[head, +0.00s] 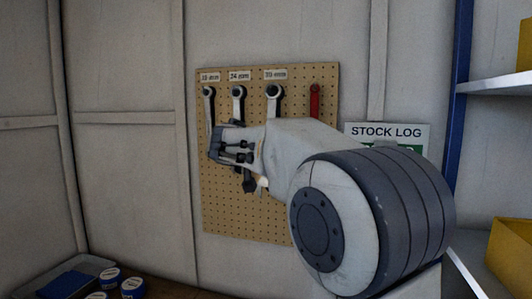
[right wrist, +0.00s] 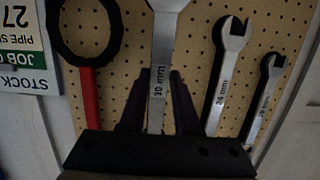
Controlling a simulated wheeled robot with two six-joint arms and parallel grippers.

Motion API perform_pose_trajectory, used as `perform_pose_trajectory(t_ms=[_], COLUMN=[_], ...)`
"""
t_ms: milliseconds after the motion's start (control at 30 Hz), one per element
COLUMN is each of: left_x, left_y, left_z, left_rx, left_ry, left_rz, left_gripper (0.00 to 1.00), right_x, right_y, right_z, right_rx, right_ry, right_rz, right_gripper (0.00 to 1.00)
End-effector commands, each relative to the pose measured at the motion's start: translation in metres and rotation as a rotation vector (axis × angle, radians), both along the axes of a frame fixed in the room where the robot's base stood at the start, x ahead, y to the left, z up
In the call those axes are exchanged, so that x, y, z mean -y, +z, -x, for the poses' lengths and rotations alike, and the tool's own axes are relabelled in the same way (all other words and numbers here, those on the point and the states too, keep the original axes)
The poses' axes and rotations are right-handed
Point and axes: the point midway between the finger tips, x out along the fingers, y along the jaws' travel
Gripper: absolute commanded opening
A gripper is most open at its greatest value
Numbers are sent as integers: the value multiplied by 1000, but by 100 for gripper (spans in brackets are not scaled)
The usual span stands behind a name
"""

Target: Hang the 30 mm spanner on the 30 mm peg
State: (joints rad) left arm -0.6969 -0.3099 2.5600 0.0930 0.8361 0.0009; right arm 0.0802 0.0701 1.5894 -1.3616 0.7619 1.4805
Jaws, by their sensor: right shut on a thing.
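The 30 mm spanner (head: 274,93) is upright at the pegboard, its ring end just below the 30 mm label (head: 275,74). I cannot tell whether the ring is around the peg, as the peg does not show clearly. My right gripper (head: 232,146) is in front of the board, and my arm hides the spanner's lower part. In the right wrist view, which is upside down, the gripper (right wrist: 157,95) is shut on the handle of the 30 mm spanner (right wrist: 157,60), with the fingers on both sides. My left gripper is not in view.
The 24 mm spanner (head: 238,93) and the smallest spanner (head: 208,94) hang to the left on the pegboard (head: 220,215). A red-handled tool (head: 315,101) hangs to the right. A stock log sign (head: 388,131) and shelves (head: 495,84) are further right. Blue-and-white tins (head: 132,287) stand below left.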

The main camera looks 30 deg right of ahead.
Motion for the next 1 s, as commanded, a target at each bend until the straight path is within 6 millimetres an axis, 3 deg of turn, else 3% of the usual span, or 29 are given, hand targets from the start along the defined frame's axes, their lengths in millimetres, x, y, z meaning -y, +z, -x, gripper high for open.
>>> perform_pose_trajectory(t_ms=[467,500,567,1000], left_x=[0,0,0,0], left_y=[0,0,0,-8], left_z=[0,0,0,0], left_rx=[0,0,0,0], left_ry=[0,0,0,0], left_rz=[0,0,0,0], left_gripper=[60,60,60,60], right_x=[0,0,0,-9], right_y=[2,2,2,0], right_z=[0,0,0,7], right_rx=[3,3,3,2], right_ry=[1,1,1,3], right_rz=[1,1,1,1], right_gripper=[0,46,66,66])
